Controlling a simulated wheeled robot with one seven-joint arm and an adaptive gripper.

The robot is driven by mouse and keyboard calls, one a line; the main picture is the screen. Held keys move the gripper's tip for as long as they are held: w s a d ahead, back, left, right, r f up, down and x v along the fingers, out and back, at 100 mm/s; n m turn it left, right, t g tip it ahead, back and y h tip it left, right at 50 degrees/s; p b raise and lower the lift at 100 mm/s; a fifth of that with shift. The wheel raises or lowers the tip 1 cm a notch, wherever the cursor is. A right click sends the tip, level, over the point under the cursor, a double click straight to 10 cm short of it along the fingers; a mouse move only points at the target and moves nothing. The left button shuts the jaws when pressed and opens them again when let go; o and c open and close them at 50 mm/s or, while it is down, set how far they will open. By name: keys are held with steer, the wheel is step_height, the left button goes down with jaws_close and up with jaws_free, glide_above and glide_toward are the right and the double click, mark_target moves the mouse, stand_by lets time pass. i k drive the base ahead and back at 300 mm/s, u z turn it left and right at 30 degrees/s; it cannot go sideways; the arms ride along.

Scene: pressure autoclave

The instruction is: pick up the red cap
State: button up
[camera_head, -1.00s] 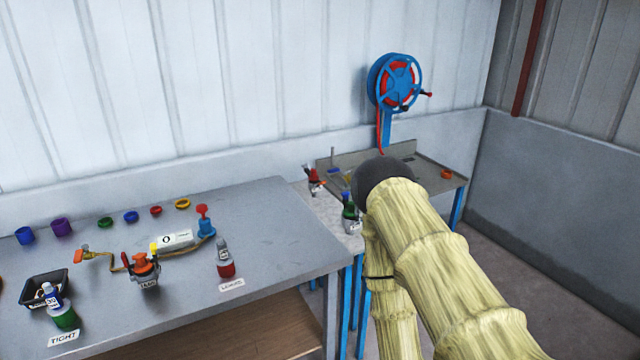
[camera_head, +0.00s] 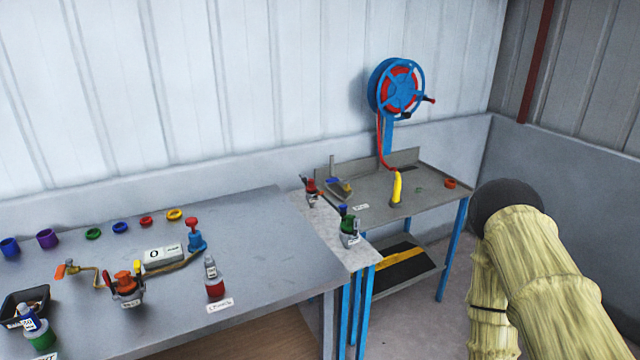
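A small red cap (camera_head: 146,221) lies on the grey workbench (camera_head: 255,225), in the row near its back edge. It sits between a blue ring-shaped piece (camera_head: 120,227) and a yellow one (camera_head: 175,214). My gripper is out of view. Only my arm in its yellowish sleeve shows at the lower right, with a dark rounded joint, well away from the red cap.
The bench also holds a red-and-blue fitting (camera_head: 195,236), a bottle with a red base (camera_head: 214,280), an orange-topped vessel (camera_head: 125,285) and a black tray (camera_head: 22,303). A side table (camera_head: 425,180) with a yellow-handled tool (camera_head: 396,188) stands right, below a hose reel (camera_head: 397,87).

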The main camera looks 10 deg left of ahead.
mark_target(311, 187)
steer(key=i, duration=0.35)
steer(key=u, duration=0.7)
